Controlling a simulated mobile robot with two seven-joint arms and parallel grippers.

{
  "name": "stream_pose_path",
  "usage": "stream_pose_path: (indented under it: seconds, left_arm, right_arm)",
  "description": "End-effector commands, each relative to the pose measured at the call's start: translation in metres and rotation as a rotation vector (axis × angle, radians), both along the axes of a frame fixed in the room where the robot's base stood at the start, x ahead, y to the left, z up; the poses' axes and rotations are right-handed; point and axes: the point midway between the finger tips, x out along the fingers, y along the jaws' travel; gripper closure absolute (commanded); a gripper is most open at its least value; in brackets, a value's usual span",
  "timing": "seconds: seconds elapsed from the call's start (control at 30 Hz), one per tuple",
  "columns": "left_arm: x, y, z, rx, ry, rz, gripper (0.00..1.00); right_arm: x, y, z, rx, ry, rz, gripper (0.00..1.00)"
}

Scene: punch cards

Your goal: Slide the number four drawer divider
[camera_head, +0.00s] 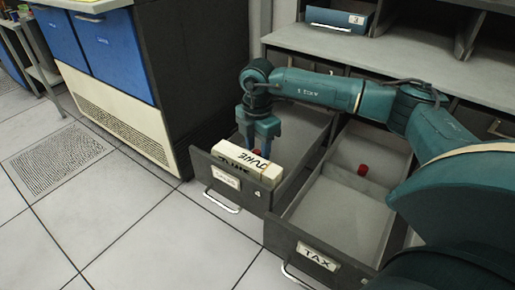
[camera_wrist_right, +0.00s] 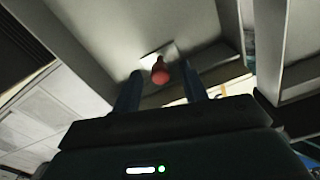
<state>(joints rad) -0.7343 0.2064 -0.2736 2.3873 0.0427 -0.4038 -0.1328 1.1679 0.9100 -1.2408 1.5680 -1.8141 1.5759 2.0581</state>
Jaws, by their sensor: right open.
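The number four drawer (camera_head: 229,191) stands pulled out on the left, with a "4" on its front. A white card box marked JUNE (camera_head: 247,163) lies at its front end. The red knob (camera_head: 257,152) of its divider shows just behind the box; the divider plate is mostly hidden. My right gripper (camera_head: 259,142) points down into this drawer behind the box. In the right wrist view the red knob (camera_wrist_right: 160,72) appears between the two open fingers (camera_wrist_right: 161,82). I cannot tell whether they touch it. My left gripper is not in view.
The drawer labelled TAX (camera_head: 318,256) is also open, close on the right, with its own red knob (camera_head: 363,170). A blue box marked 3 (camera_head: 338,20) sits on the counter (camera_head: 400,62). A blue and white cabinet (camera_head: 118,50) stands left. The tiled floor in front is clear.

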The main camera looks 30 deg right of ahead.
Motion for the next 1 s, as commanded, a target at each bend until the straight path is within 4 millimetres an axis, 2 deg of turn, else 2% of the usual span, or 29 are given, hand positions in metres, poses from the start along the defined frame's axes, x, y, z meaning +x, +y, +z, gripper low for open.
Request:
stream_pose_path:
  seconds: [0.3,0.8,1.0]
  left_arm:
    - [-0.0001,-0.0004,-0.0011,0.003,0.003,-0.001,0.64]
    - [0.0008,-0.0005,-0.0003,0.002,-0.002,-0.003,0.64]
    - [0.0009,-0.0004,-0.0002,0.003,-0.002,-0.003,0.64]
  right_arm:
    - [0.0001,0.0003,-0.0029,0.000,0.000,0.001,0.57]
    - [-0.0001,0.0004,-0.0026,0.001,0.000,0.001,0.98]
    - [-0.0002,0.0004,-0.0026,0.001,0.000,0.001,1.00]
